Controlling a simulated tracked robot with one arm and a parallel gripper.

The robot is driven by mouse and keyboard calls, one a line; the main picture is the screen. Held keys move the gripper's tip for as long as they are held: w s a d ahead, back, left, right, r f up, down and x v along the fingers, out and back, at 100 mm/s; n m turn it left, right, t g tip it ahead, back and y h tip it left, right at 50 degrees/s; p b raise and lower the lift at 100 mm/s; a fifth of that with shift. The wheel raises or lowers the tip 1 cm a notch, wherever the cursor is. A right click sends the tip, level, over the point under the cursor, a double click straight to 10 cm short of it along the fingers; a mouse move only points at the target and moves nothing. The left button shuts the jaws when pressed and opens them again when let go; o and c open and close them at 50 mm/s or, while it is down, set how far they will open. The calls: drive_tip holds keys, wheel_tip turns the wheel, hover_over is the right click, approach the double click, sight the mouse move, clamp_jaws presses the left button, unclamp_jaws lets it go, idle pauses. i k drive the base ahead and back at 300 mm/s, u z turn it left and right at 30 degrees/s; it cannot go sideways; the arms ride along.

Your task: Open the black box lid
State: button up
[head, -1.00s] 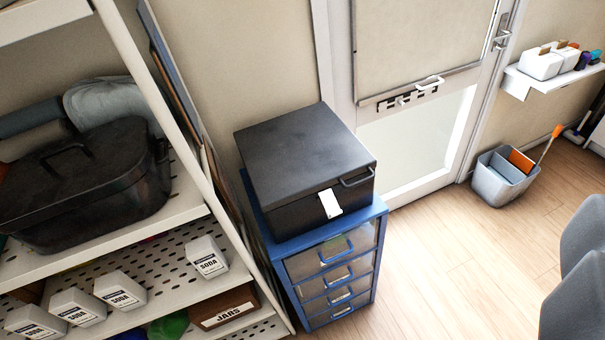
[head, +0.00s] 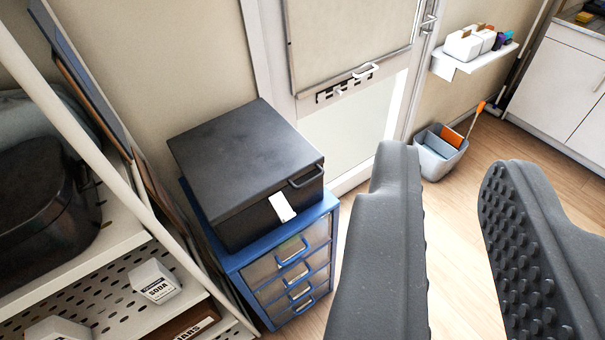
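The black box (head: 262,215) sits on top of a blue drawer cabinet (head: 232,262). Its flat black lid (head: 245,150) is closed. A dark handle (head: 306,177) is on the box's front right, and a white tag (head: 282,206) hangs on its front. My gripper (head: 450,165) is in the right half of the view, its two grey fingers spread wide with nothing between them. It is apart from the box, to the right of it.
White shelving (head: 120,240) stands at the left, holding a dark lidded pot (head: 45,200) and soda boxes (head: 156,281). A white door (head: 350,130) is behind the box. A grey bucket (head: 437,155) stands on the wooden floor at the right.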

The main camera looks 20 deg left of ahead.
sight(229, 161)
drive_tip(key=i, duration=0.9)
drive_tip(key=z, duration=0.05)
